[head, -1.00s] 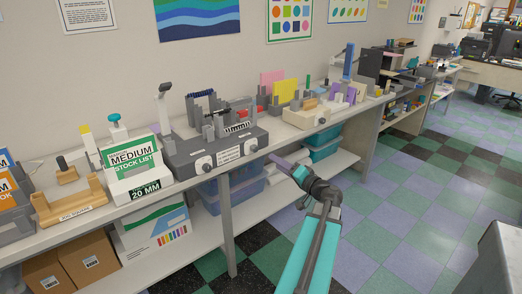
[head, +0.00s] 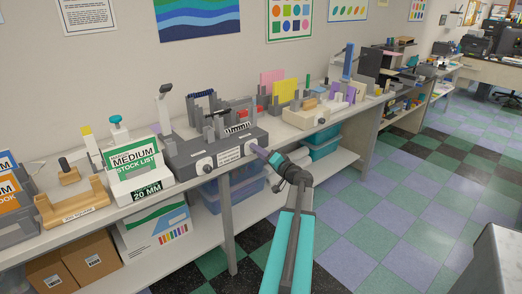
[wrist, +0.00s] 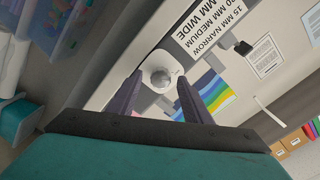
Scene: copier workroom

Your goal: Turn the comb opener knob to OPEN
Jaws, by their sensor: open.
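The grey comb binding machine (head: 190,158) stands on the bench with a printed label (head: 229,153) on its front. A pale knob (head: 208,168) sits left of that label. My gripper (head: 258,152) points at the right end of the machine's front and covers the knob there. In the wrist view a round white knob (wrist: 159,74) lies between the tips of my open gripper (wrist: 158,82), with a finger on each side. I cannot tell whether the fingers touch it. A label (wrist: 215,30) with size words is beside it. No OPEN mark is readable.
A medium stock list sign (head: 133,160) and a wooden block stand (head: 73,203) are left of the machine. A cream device (head: 310,115) stands to its right. Blue bins (head: 240,190) are on the lower shelf.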

